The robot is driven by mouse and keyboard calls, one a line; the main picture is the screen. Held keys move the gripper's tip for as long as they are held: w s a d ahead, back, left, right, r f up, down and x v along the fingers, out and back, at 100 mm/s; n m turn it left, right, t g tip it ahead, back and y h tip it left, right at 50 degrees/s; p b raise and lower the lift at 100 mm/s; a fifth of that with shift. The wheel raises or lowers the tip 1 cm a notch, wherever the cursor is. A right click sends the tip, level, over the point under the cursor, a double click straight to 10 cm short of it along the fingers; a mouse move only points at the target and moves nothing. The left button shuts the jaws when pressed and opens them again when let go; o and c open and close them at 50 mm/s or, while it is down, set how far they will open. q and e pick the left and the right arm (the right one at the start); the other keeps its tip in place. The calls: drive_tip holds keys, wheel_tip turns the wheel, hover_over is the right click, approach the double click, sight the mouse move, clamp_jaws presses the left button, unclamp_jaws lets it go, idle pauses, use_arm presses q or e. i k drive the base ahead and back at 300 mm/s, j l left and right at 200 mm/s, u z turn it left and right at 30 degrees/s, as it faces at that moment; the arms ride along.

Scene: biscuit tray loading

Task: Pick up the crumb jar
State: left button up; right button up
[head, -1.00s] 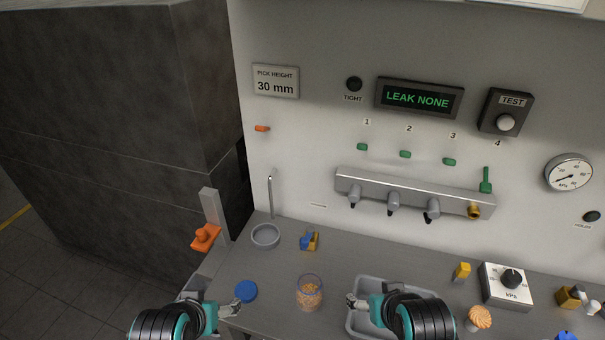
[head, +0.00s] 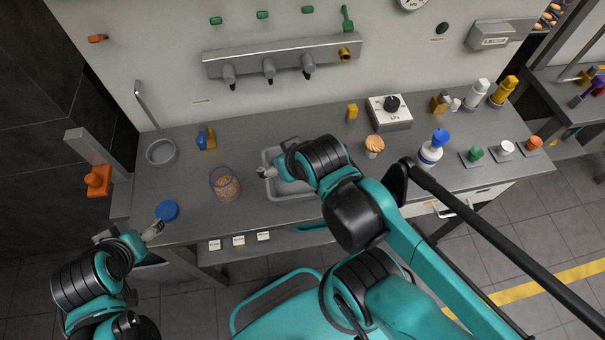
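The crumb jar (head: 226,187) is a clear round jar with orange-brown crumbs inside. It stands upright on the grey counter, left of the tray, and no lid sits on it. A round blue lid (head: 167,210) shows to its lower left, over the counter's front left part. My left gripper (head: 153,230) has its fingertips at the lid's lower left edge; whether they grip it is too small to tell. My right gripper (head: 266,172) is right of the jar, over the tray's left side, apart from the jar. Its finger opening is unclear.
A grey tray (head: 270,155) lies right of the jar, partly hidden by my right arm. A grey round bowl (head: 161,153) and a blue-and-yellow block (head: 206,138) stand behind the jar. A white bottle with a blue cap (head: 431,153) stands further right.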

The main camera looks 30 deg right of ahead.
sight(224, 182)
drive_tip(key=l+z, duration=0.5)
drive_tip(key=z, duration=0.15)
drive_tip(key=u, duration=0.9)
drive_tip(key=j+z, duration=0.25)
drive_tip(key=z, duration=0.15)
drive_tip(key=j+z, duration=0.25)
drive_tip(key=z, duration=0.15)
drive_tip(key=j+z, duration=0.35)
drive_tip(key=k+j+z, duration=0.1)
drive_tip(key=j, duration=0.3)
drive_tip(key=k+j, duration=0.1)
drive_tip(key=j, duration=0.3)
drive_tip(key=k+j+z, duration=0.15)
drive_tip(key=j, duration=0.25)
drive_tip(key=k+j+z, duration=0.1)
drive_tip(key=j, duration=0.25)
drive_tip(key=k+j+z, duration=0.1)
drive_tip(key=j, duration=0.25)
drive_tip(key=k, duration=0.05)
